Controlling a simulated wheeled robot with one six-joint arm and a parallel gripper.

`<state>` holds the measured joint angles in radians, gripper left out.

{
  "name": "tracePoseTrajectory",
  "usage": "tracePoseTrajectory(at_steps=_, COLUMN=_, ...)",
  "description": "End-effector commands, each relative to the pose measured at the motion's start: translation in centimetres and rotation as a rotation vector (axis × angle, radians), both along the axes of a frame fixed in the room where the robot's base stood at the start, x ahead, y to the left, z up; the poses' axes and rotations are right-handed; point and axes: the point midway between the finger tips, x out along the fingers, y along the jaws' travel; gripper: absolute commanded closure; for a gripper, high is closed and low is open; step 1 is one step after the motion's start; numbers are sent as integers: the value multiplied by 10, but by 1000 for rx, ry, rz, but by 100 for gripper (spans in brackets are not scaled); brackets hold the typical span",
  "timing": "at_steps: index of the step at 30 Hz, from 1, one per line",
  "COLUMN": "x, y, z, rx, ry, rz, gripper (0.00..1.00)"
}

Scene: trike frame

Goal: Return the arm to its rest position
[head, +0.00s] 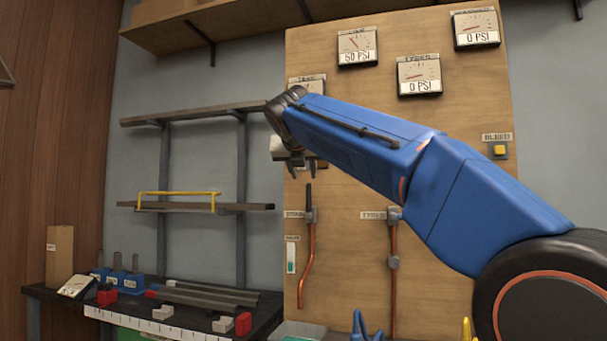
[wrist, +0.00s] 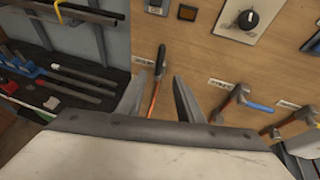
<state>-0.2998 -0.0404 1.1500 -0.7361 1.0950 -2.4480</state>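Behind the gap is a dark lever handle on a copper pipe, which also shows in the head view (head: 308,240). The fingers look apart from the panel, though the exact distance is hard to tell. My arm is stretched out across the panel and hides part of it, including part of a gauge.
Gauges (head: 357,47) and a yellow bleed button (head: 499,150) are on the panel. A second copper pipe (head: 393,270) carries a tyres label.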

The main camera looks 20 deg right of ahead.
Motion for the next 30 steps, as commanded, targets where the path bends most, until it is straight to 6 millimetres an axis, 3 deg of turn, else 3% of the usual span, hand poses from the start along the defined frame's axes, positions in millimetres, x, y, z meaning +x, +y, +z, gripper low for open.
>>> tracePoseTrajectory(at_steps=9, x=-2, y=-1, z=-3, rx=14, ry=0, rz=-5, gripper=67)
tracePoseTrajectory(at_steps=14, x=-20, y=-11, z=-30, rx=157, ry=-10, rz=-60, gripper=67)
tracePoseTrajectory(at_steps=23, x=-96, y=-36, z=-144, rx=700, ry=-37, rz=-338, gripper=67)
tracePoseTrajectory(at_steps=30, x=-170, y=-48, z=-247, rx=1122, ry=-72, rz=-653, gripper=67)
